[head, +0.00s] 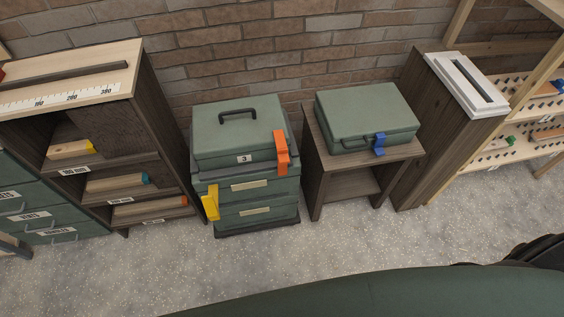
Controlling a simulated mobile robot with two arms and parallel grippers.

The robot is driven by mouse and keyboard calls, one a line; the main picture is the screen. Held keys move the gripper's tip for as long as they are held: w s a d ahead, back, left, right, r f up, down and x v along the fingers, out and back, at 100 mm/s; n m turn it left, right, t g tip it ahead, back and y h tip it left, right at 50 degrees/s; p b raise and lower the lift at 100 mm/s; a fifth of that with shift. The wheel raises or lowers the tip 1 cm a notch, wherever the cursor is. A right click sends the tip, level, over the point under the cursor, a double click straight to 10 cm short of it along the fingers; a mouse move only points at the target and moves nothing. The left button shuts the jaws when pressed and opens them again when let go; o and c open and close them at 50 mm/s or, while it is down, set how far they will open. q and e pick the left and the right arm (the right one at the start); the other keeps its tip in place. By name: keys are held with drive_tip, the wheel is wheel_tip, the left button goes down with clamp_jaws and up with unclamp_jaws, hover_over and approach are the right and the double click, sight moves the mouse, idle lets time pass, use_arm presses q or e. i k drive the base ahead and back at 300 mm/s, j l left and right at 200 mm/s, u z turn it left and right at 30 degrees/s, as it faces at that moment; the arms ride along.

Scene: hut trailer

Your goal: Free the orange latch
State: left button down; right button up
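The orange latch (281,151) is on the front right of a green toolbox (225,135) marked 3. It hangs upright across the edge between the box's upper part and the section below. The box has a dark handle on top and sits on a stack of green drawers (258,210). A yellow latch (211,203) is at the stack's left side. Neither of my grippers is in view.
A small dark table (314,176) to the right holds a green case (368,110) with a blue latch (380,144). A dark shelf unit (160,118) stands left. Speckled floor (250,265) in front is clear.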

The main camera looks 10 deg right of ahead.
sight(283, 159)
drive_tip(key=i+l, duration=0.2)
drive_tip(key=l, duration=0.2)
drive_tip(key=i+l, duration=0.15)
drive_tip(key=l, duration=0.2)
drive_tip(key=i+l, duration=0.2)
drive_tip(key=l, duration=0.2)
drive_tip(key=i+l, duration=0.2)
drive_tip(key=l, duration=0.15)
